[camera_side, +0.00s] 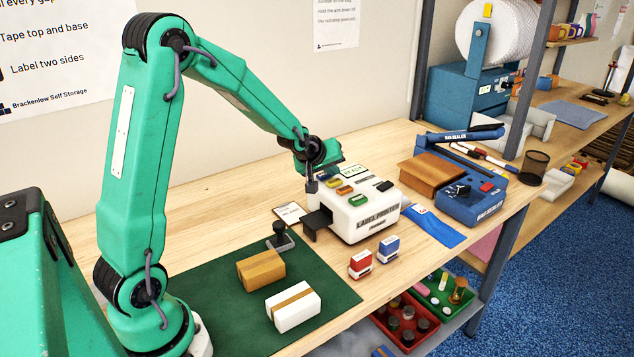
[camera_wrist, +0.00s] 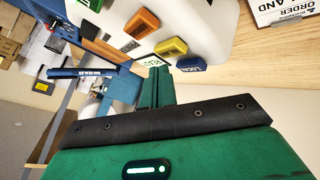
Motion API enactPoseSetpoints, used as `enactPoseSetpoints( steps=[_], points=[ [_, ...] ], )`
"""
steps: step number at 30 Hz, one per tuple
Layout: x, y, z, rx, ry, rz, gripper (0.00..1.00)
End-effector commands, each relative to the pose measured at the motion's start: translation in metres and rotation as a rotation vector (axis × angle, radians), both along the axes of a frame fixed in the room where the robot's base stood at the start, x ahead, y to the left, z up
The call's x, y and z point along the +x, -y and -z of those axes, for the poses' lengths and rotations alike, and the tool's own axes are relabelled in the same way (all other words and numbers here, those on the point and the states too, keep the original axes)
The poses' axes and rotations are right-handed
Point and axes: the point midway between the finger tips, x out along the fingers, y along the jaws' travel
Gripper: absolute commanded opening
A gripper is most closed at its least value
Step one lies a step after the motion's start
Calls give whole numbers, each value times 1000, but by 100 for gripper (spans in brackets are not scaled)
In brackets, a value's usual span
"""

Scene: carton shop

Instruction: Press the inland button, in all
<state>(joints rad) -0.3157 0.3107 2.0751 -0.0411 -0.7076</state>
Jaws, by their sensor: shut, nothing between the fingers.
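The white label printer (camera_side: 365,222) stands on the bench, with a row of coloured buttons on its top. In the wrist view I see a blue button (camera_wrist: 190,68) that seems to read LOCAL, a yellow button (camera_wrist: 170,48), an orange button (camera_wrist: 142,20) and a green button (camera_wrist: 92,4). The lettering on the yellow, orange and green buttons is too small to read, so I cannot tell which is inland. My gripper (camera_side: 311,185) is shut and empty, above the printer's left end. In the wrist view its fingers point toward the buttons; contact cannot be told.
An order card (camera_side: 289,212), partly readable as "LAND" in the wrist view, lies left of the printer. A hand stamp (camera_side: 280,238), a tan carton (camera_side: 261,269) and a white carton (camera_side: 293,305) are in front. Red and blue stamps and a blue bag sealer (camera_side: 470,205) are to the right.

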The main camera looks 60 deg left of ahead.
Motion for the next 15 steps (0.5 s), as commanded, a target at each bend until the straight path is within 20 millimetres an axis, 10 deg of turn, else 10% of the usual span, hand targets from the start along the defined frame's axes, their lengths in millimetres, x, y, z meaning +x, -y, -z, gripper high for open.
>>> enactPoseSetpoints(
  steps=[15],
  points=[
    [0, 1, 4, -1, -1, 1, 0]
  ],
)
